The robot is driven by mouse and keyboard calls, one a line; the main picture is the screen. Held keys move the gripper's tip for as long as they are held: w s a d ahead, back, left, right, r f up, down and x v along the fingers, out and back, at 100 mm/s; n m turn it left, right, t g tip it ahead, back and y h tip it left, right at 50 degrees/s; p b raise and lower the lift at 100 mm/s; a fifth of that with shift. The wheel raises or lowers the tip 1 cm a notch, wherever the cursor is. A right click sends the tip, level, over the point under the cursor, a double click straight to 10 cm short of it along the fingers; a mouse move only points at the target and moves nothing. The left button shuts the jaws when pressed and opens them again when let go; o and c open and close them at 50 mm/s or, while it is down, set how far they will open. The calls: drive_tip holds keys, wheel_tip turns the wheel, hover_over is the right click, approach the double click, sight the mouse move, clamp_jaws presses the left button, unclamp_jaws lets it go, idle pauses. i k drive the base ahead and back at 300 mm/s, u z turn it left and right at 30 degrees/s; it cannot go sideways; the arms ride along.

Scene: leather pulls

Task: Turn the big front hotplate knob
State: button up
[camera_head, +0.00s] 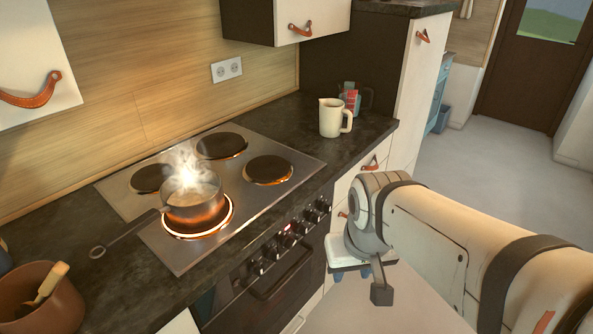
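The stove's front panel carries a row of several dark knobs (290,238) above the oven door. A small red light glows by the middle of the row. I cannot tell which knob belongs to the big front hotplate (228,222), which glows orange under a steaming copper-coloured saucepan (195,207). My gripper (374,287) hangs at the end of my arm, to the right of the knobs and apart from them, over the floor. One dark grey finger shows; the rest is partly hidden by the wrist, so its opening is unclear. I see nothing held in it.
The saucepan's long handle (125,234) reaches left over the counter. The oven handle (280,273) sticks out below the knobs. A cream jug (334,117) stands on the counter at the back right. A brown pot (45,305) with a utensil is at lower left. Floor at right is clear.

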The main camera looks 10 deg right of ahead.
sight(288, 242)
drive_tip(key=u, duration=1.05)
drive_tip(key=k, duration=1)
drive_tip(key=z, duration=1.2)
drive_tip(key=i, duration=1)
drive_tip(key=z, duration=0.05)
